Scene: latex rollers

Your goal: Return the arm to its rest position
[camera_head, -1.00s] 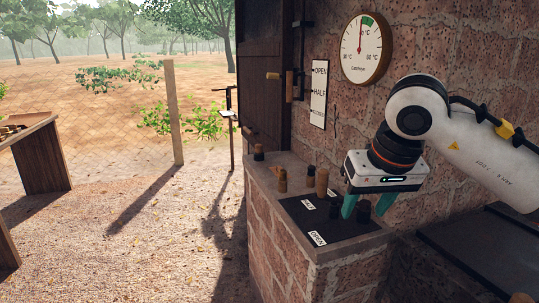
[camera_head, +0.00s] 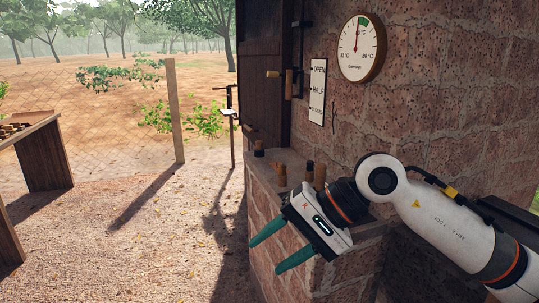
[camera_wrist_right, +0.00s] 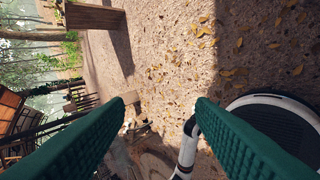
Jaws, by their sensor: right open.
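My right gripper (camera_head: 283,245) has green fingers and is in front of the brick ledge (camera_head: 262,225) in the head view. Its fingers point left and down, spread apart with nothing between them. The right wrist view also shows both green fingers (camera_wrist_right: 160,128) wide apart over leaf-strewn ground. My white right arm comes in from the right, along the brick wall. My left gripper is in neither view.
Several brown and dark pegs (camera_head: 320,176) stand on the ledge, partly hidden by my wrist. A round gauge (camera_head: 361,48) and an OPEN/HALF sign (camera_head: 318,94) are on the wall. A wooden table (camera_head: 42,158) stands at the left. The ground between is clear.

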